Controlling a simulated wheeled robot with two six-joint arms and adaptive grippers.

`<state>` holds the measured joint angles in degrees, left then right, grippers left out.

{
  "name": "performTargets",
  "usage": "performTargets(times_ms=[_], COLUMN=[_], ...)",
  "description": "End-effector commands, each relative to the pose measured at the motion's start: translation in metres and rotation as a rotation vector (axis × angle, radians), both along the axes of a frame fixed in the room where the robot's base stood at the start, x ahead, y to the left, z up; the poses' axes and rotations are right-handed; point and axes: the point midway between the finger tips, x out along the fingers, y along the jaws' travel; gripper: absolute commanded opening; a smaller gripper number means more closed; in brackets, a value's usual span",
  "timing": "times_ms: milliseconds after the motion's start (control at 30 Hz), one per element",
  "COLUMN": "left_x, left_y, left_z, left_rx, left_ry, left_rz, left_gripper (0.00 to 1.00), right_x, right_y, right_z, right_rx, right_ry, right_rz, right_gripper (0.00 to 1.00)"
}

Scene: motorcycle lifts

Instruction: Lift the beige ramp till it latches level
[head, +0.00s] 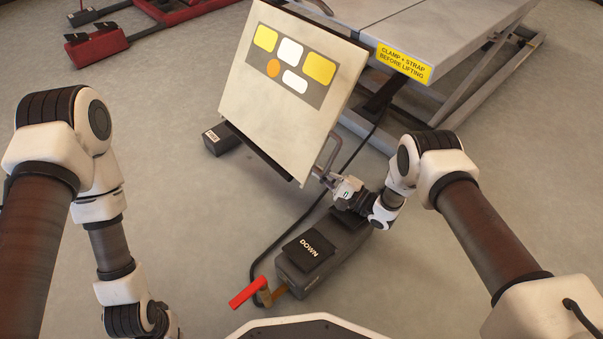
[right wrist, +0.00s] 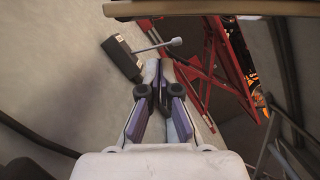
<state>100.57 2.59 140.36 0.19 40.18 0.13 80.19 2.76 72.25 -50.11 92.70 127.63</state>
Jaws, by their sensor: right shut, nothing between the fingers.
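The beige ramp (head: 250,92) stands tilted at the near end of the grey lift, its face with yellow, white and orange shapes towards me. It is not level with the lift deck. A grey bar (head: 331,150) shows at its lower right edge. My right gripper (head: 325,176) is beside that lower right corner, close to the bar; I cannot tell whether they touch. In the right wrist view its fingers (right wrist: 160,68) are together with nothing between them. My left arm runs out of the bottom of the head view, and its gripper is hidden from view.
The grey lift deck (head: 430,28) is behind the ramp. A dark DOWN pedal box (head: 325,262) sits below my right gripper, with a red-handled lever (head: 248,292) in front. A small dark box (head: 220,141) lies left of the ramp. Open floor lies left.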

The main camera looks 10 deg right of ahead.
Motion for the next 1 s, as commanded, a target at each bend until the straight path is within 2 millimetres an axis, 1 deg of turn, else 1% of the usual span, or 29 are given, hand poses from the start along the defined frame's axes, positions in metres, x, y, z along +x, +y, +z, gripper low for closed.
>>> performTargets(times_ms=[33,133,200,333,500,767,1000], left_x=[0.000,0.001,0.001,0.002,0.002,0.002,0.001], left_y=[0.000,0.000,0.000,0.001,0.001,0.001,0.000], left_z=[-0.010,-0.018,-0.018,-0.023,-0.023,-0.023,-0.015], left_rx=[0.000,0.000,0.000,0.001,0.001,0.001,0.000], left_ry=[-0.001,-0.002,-0.003,-0.005,-0.006,-0.006,-0.002], left_rz=[0.001,0.003,0.004,0.003,0.003,0.003,0.004], left_gripper=[0.00,0.00,0.00,0.00,0.00,0.00,0.00], right_x=[0.007,0.019,0.010,0.002,-0.002,-0.002,-0.002], right_y=[0.009,0.025,0.033,0.044,0.048,0.048,0.054], right_z=[-0.003,0.001,0.011,0.020,0.024,0.025,0.033], right_rx=[0.001,0.001,0.001,0.001,0.000,0.001,0.029], right_ry=[-0.003,-0.001,0.004,0.002,0.002,0.001,0.021], right_rz=[0.003,0.003,0.003,0.002,0.000,0.000,0.001], right_gripper=[0.00,0.00,0.00,0.00,0.00,0.00,0.00])
